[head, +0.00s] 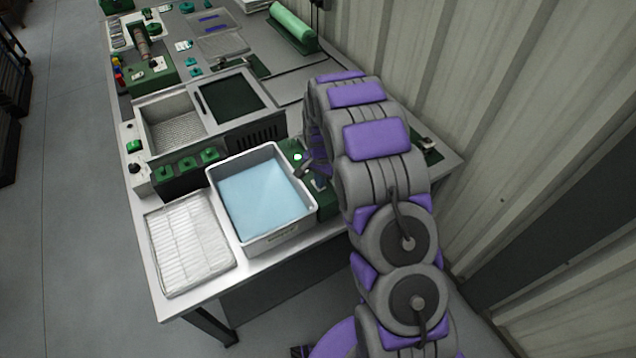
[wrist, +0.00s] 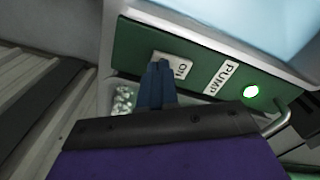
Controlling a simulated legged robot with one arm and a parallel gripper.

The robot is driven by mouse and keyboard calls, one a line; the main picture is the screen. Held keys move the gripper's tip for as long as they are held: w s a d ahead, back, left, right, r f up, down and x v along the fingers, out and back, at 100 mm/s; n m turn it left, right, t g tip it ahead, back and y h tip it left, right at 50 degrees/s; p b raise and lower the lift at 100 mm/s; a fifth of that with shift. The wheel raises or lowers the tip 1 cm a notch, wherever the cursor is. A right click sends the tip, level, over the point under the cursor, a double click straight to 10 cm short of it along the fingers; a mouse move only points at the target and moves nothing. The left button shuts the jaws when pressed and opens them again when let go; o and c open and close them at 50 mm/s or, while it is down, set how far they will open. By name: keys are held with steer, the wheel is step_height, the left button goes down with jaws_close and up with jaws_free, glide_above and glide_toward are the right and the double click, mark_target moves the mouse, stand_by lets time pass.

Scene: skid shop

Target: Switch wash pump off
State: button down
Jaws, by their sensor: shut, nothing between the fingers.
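The green pump box (wrist: 205,60) fills the upper wrist view. It bears a "PUMP" label (wrist: 220,78), a white "ON" plate (wrist: 178,66) and a lit green lamp (wrist: 250,91). In the head view the lit lamp (head: 298,157) shows beside the white tub, and part of the box (head: 327,205) shows under my arm. My gripper (wrist: 158,66) is shut and empty, its tips over the edge of the "ON" plate. It also shows in the head view (head: 315,180). I cannot tell whether the tips touch the plate; any switch lever there is hidden.
A white tub (head: 262,240) of blue liquid stands left of the pump box. A white pleated filter (head: 187,240) lies left of it. Green knobs (head: 187,165) and a sink basin (head: 176,132) are behind. The corrugated wall (head: 480,110) is close on the right.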

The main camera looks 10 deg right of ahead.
steer(key=shift+f, duration=0.6)
stand_by(0.4)
steer(key=shift+r+p, duration=1.25)
steer(key=shift+r, duration=2.25)
steer(key=shift+r, duration=0.15)
steer(key=s+r+n, duration=0.4)
steer(key=s+r, duration=1.3)
steer(key=s+r+n+g, duration=0.1)
steer(key=s+r+n, duration=0.1)
steer(key=s, duration=1)
steer(key=s+r+n, duration=0.2)
steer(key=s+r, duration=0.1)
steer(key=s, duration=1)
steer(key=shift+r+g, duration=0.25)
steer(key=shift+g, duration=0.15)
